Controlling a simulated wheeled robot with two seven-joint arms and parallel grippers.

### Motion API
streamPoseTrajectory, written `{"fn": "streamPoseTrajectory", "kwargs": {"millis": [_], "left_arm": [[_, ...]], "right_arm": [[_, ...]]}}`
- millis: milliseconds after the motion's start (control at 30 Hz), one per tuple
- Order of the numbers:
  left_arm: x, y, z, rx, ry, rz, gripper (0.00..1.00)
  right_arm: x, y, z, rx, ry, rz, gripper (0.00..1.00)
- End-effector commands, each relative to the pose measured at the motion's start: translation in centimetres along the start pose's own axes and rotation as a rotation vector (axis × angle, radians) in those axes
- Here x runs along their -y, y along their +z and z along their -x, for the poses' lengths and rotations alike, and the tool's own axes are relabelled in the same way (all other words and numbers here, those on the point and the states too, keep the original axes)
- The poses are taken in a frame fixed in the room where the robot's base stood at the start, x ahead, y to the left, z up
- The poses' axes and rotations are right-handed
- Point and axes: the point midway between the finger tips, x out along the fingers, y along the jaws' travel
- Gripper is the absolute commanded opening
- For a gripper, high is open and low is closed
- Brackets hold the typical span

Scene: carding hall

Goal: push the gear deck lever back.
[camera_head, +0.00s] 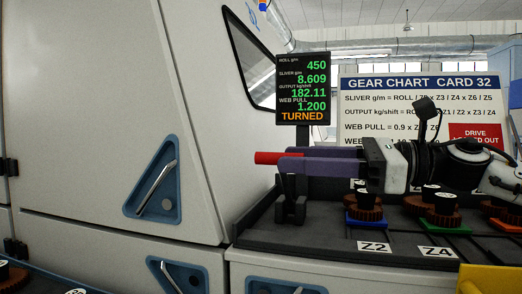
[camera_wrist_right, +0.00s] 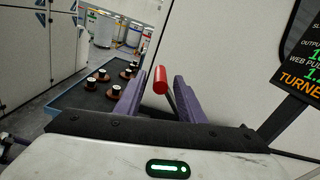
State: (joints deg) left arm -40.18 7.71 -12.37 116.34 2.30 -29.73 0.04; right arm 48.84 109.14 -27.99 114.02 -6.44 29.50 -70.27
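The gear deck lever has a red cylindrical handle (camera_head: 267,158) at the left end of the gear deck. Its black bracket (camera_head: 291,208) stands on the deck (camera_head: 330,232) below. My right gripper (camera_head: 284,159) reaches in from the right with its purple fingers apart, and the handle sits at the fingertips. In the right wrist view the red handle (camera_wrist_right: 160,80) shows in the gap between the two fingers, with its dark stalk running down between them. I see space on both sides of the handle, so the fingers look not closed on it. My left gripper is not in view.
A screen (camera_head: 303,90) reading "TURNED" stands behind the lever. A gear chart board (camera_head: 385,100) is behind my right arm. Brown gears on coloured bases, including a blue one (camera_head: 366,218), sit on the deck under the arm. A pale machine panel (camera_head: 100,110) fills the left.

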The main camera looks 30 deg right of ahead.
Motion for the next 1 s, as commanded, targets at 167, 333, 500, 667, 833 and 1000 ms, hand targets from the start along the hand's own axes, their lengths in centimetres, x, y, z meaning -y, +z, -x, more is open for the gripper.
{"fn": "streamPoseTrajectory", "kwargs": {"millis": [167,333,500,667,833,1000], "left_arm": [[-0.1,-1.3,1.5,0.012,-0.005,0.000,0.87],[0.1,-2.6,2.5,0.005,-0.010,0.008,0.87],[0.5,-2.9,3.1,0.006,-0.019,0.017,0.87],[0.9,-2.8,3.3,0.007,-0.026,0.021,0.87],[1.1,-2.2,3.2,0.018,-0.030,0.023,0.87],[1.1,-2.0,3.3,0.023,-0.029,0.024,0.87]], "right_arm": [[0.1,0.6,-3.0,-0.002,0.005,-0.006,0.36],[0.0,0.5,-5.0,-0.002,0.005,-0.004,0.36],[0.0,0.3,-6.2,-0.001,0.003,-0.002,0.36],[0.0,0.1,-6.6,0.000,0.001,-0.001,0.36],[0.0,0.0,-6.7,0.001,0.000,0.001,0.36],[0.0,0.0,-6.6,0.001,0.000,0.001,0.27]]}}
